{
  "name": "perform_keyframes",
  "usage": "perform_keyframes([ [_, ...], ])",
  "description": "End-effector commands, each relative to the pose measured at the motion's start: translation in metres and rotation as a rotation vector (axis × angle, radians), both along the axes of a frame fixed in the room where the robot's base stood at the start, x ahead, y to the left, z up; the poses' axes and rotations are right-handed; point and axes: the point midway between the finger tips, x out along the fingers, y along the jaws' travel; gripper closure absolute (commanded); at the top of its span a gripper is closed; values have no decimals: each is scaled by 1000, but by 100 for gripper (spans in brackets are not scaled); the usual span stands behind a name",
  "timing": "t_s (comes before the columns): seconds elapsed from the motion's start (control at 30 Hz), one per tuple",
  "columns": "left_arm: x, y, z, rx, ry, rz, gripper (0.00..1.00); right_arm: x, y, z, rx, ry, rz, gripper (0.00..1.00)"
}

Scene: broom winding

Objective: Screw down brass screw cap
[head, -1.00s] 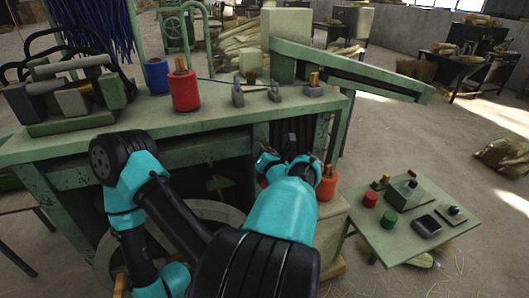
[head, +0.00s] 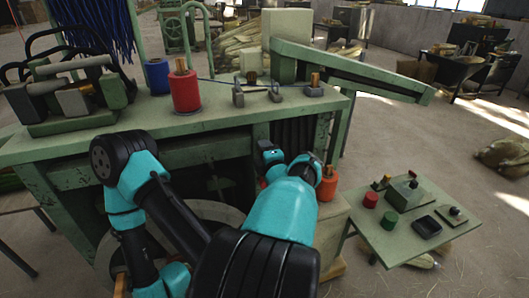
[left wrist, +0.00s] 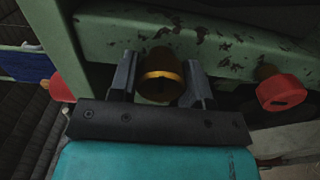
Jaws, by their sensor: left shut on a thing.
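My left gripper (left wrist: 157,80) has its two dark fingers on either side of a brass cap (left wrist: 160,85) and is shut on it. The cap is round and dark gold, with a brighter ring across its middle, in front of the green frame. In the head view my left arm reaches down past the front of the green bench (head: 150,115), and its teal wrist (head: 285,205) hides the cap and the fingertips. What lies under the cap cannot be seen. My right gripper is not in view.
A red spool (head: 185,92) and a blue spool (head: 157,77) stand on the bench. A green control table (head: 405,220) with buttons is at the right, with open floor beyond.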

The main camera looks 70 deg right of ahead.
Motion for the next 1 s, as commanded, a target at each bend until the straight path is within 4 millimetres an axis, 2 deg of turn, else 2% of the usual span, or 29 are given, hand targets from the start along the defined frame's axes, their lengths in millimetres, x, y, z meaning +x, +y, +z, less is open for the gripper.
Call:
perform_keyframes([
  [1.0,-1,-1,3,590,-764,0,80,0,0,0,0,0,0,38],
])
